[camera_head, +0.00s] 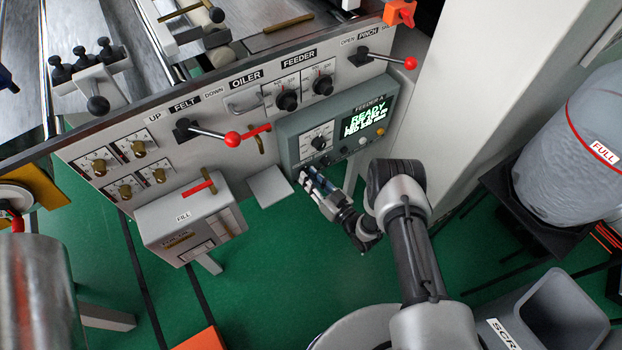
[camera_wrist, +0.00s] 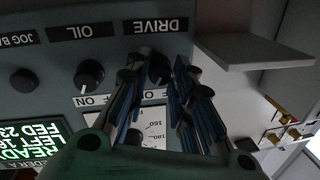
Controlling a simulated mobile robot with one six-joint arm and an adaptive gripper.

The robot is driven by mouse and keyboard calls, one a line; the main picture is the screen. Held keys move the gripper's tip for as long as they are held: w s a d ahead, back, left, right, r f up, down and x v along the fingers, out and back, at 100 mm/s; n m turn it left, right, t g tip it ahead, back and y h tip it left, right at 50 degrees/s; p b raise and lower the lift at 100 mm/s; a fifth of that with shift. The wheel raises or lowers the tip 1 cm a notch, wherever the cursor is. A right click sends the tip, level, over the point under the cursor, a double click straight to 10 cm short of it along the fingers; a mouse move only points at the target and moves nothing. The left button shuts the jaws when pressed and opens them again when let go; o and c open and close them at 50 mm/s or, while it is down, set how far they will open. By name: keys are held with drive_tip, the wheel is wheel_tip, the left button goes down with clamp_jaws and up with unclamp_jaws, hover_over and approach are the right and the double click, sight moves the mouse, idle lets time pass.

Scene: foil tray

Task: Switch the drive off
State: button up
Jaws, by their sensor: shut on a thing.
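My gripper (camera_head: 310,181) is at the lower left corner of the grey-green FEEDER A control box (camera_head: 291,126) in the head view. In the wrist view, the blue-padded fingers of my gripper (camera_wrist: 160,75) are closed on the sides of the dark DRIVE knob (camera_wrist: 159,67). The DRIVE label (camera_wrist: 157,26) shows upside down just above the knob. The fingers cover most of the knob and part of its ON/OFF plate, so I cannot tell which way it points. In the head view the knob is hidden behind my gripper.
The OIL knob (camera_wrist: 89,75) and the JOG knob (camera_wrist: 23,81) sit beside it. The lit display (camera_head: 363,121) reads READY. A grey plate (camera_head: 270,186) juts out close to the box's left side. Red-tipped levers (camera_head: 232,139) stick out from the panel.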

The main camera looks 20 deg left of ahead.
drive_tip(key=shift+n, duration=0.3)
clamp_jaws()
drive_tip(key=n+h+p, duration=0.1)
drive_tip(key=n, duration=0.4)
drive_tip(key=n+p, duration=0.1)
drive_tip(key=n, duration=0.4)
drive_tip(key=shift+r+h, duration=0.15)
drive_tip(key=shift+h, duration=0.25)
drive_tip(key=shift+n, duration=0.3)
drive_tip(key=o, duration=1)
unclamp_jaws()
